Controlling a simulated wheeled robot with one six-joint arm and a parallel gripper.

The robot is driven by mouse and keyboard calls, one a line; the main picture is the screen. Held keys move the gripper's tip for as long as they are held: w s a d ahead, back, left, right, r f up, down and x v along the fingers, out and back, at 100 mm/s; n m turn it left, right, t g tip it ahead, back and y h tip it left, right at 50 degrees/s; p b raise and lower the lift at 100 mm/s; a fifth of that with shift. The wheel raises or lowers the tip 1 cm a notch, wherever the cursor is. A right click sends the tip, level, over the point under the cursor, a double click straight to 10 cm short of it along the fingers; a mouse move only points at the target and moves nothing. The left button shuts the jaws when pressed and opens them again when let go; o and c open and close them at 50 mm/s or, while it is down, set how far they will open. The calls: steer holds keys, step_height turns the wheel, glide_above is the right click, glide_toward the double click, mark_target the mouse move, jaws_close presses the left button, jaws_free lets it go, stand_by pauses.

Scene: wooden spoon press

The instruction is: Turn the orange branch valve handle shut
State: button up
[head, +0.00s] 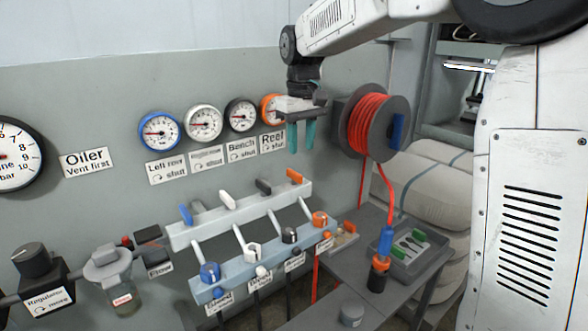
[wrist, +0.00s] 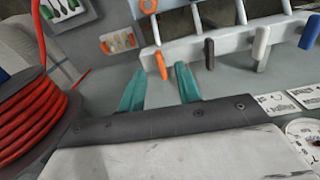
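The orange branch valve handle (head: 294,176) is the rightmost of a row of lever handles on the pale manifold bar (head: 240,218). In the wrist view the orange handle (wrist: 160,65) shows just beyond the gap between my fingertips, and it points the same way as the black handle beside it. My gripper (head: 301,150) has teal fingers pointing down, above the orange handle and apart from it in the head view. The fingers (wrist: 160,70) are spread with nothing between them. Part of the label behind the gripper is hidden.
Black (head: 263,186), white (head: 228,201) and blue (head: 186,214) handles stand left of the orange one. Gauges and signs, including a "Reel shut" label (head: 272,141), are on the wall behind.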

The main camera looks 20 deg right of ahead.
mark_target(294, 172)
steer(key=w, duration=0.1)
steer(key=w+f, duration=0.1)
steer(key=w, duration=0.1)
steer(key=shift+w+a+f, duration=0.1)
steer(key=shift+w+a, duration=0.1)
steer(key=shift+w+f, duration=0.2)
steer(key=shift+f, duration=0.15)
step_height(294, 172, down, 7)
steer(key=shift+f, duration=0.15)
jaws_close()
